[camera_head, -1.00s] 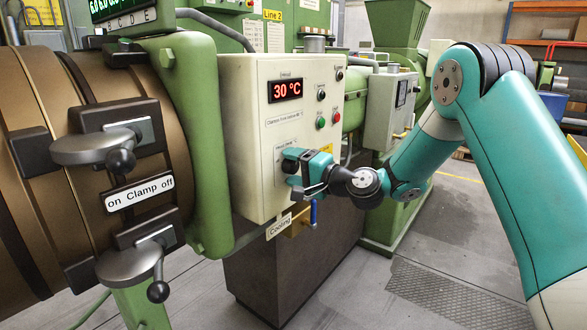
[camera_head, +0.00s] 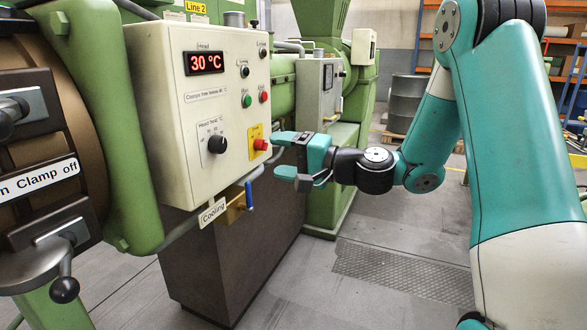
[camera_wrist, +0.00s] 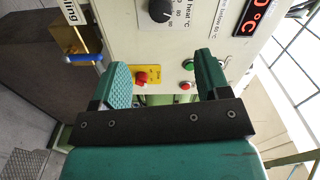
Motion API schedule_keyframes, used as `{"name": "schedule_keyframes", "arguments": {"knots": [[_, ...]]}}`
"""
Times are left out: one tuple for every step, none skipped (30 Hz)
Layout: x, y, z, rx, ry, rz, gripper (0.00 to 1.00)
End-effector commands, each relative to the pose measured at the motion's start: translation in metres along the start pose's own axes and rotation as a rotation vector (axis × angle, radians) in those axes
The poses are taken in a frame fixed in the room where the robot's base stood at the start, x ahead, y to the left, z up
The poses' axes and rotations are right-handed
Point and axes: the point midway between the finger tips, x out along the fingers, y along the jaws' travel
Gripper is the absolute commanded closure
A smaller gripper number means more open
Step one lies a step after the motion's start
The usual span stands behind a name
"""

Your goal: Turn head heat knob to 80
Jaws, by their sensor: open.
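The head heat knob (camera_head: 217,144) is a black round knob with a scale on the cream control panel (camera_head: 170,110). It also shows at the top of the wrist view (camera_wrist: 160,11). The red display (camera_head: 205,62) above it reads 30 °C. My gripper (camera_head: 280,157) is open and empty, to the right of the panel and apart from the knob. In the wrist view its two teal fingers (camera_wrist: 160,80) are spread, with the knob beyond and above them. The exact knob setting is too small to read.
Green (camera_head: 246,101) and red (camera_head: 264,97) buttons are above. A blue-handled cooling valve (camera_head: 249,196) is below the panel. Clamp levers (camera_head: 62,270) stand at left. Floor is free below my arm.

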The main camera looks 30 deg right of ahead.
Motion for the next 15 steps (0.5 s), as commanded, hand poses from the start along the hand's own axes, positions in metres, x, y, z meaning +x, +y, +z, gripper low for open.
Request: {"name": "schedule_keyframes", "arguments": {"knots": [[-0.008, 0.004, -0.001, -0.004, 0.005, -0.002, 0.31], [-0.011, 0.004, -0.001, -0.003, 0.004, -0.001, 0.31], [-0.015, 0.003, -0.001, -0.003, 0.004, -0.001, 0.31], [-0.018, 0.003, 0.000, -0.002, 0.003, -0.001, 0.31], [-0.019, 0.003, 0.000, -0.002, 0.002, 0.000, 0.31], [-0.021, 0.002, 0.000, -0.002, 0.002, 0.000, 0.31], [-0.022, 0.001, 0.000, -0.003, 0.002, 0.000, 0.31], [-0.023, 0.001, 0.000, -0.002, 0.001, 0.000, 0.31], [-0.024, 0.001, 0.000, -0.002, 0.001, 0.000, 0.31], [-0.024, 0.000, 0.000, -0.002, 0.000, 0.000, 0.31], [-0.024, 0.000, 0.000, -0.002, 0.000, 0.000, 0.31], [-0.024, 0.000, 0.000, -0.002, 0.000, 0.000, 0.31], [-0.023, 0.000, 0.000, -0.001, 0.000, 0.000, 0.31], [-0.023, 0.000, 0.000, -0.001, 0.000, 0.000, 0.31], [-0.023, 0.000, 0.000, -0.001, 0.000, 0.000, 0.31]]}}
